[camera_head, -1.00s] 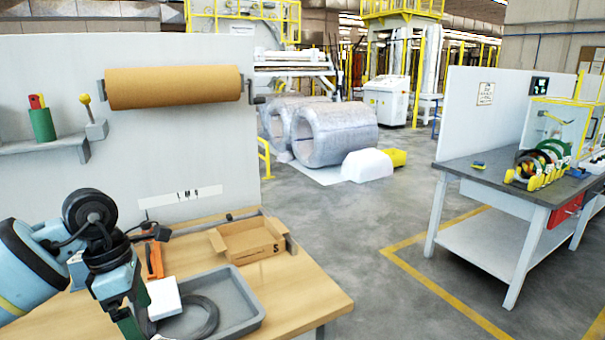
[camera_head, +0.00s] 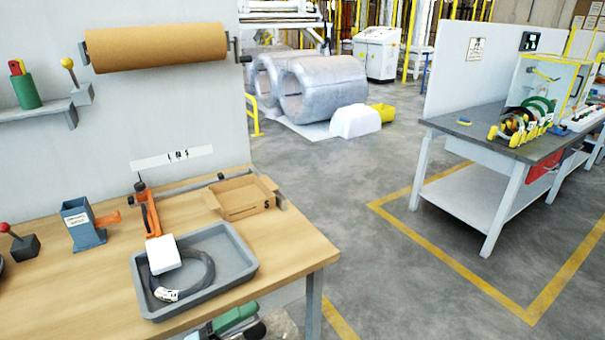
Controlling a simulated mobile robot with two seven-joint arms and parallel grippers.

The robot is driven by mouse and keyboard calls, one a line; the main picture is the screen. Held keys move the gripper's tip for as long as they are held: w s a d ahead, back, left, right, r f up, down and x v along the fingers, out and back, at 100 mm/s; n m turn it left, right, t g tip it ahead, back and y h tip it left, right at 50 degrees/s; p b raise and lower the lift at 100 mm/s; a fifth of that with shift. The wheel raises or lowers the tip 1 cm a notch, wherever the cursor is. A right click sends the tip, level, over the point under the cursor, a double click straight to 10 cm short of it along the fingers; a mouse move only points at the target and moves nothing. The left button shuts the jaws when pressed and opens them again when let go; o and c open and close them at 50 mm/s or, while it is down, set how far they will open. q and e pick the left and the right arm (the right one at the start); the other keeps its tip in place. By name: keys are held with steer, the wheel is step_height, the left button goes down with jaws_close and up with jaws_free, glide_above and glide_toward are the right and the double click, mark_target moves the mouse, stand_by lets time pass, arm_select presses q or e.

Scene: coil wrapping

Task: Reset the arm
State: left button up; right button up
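No gripper shows clearly in the head view. A dark coil (camera_head: 208,272) with a white tag (camera_head: 166,295) lies in the grey tray (camera_head: 243,262). A white block (camera_head: 163,254) sits at the tray's left side and overlaps part of the coil. No gripper is seen touching the coil.
An orange tool (camera_head: 150,212), an open cardboard box (camera_head: 243,196) and a blue-grey holder (camera_head: 82,225) stand on the table. A brown paper roll (camera_head: 155,46) hangs on the panel. A grey workbench (camera_head: 475,130) stands at the right, with free floor between.

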arm_select(q)
steer(key=s+a+f+n+t+y+p, duration=0.1)
steer(key=s+a+f+n+t+y, duration=0.25)
steer(key=f+n+y, duration=0.5)
steer(key=s+a+f+n+t+y, duration=0.3)
steer(key=a+f+n+y, duration=0.25)
steer(key=n, duration=0.55)
steer(key=s+a+f+n+g+y, duration=0.1)
steer(key=s+a+f+n+g, duration=0.1)
steer(key=s+f, duration=0.4)
steer(key=s+a+f+n+g+y, duration=0.2)
steer(key=s+f+n+g, duration=0.3)
steer(key=s, duration=0.6)
steer(key=shift+s+f+n+y+p, duration=0.15)
steer(key=shift+f+n+y+p, duration=0.25)
steer(key=shift+f, duration=0.3)
arm_select(e)
steer(key=w+r, duration=0.2)
steer(key=r, duration=0.1)
steer(key=shift+w+d+t, duration=0.1)
steer(key=shift+w+t, duration=0.1)
steer(key=shift+t, duration=0.2)
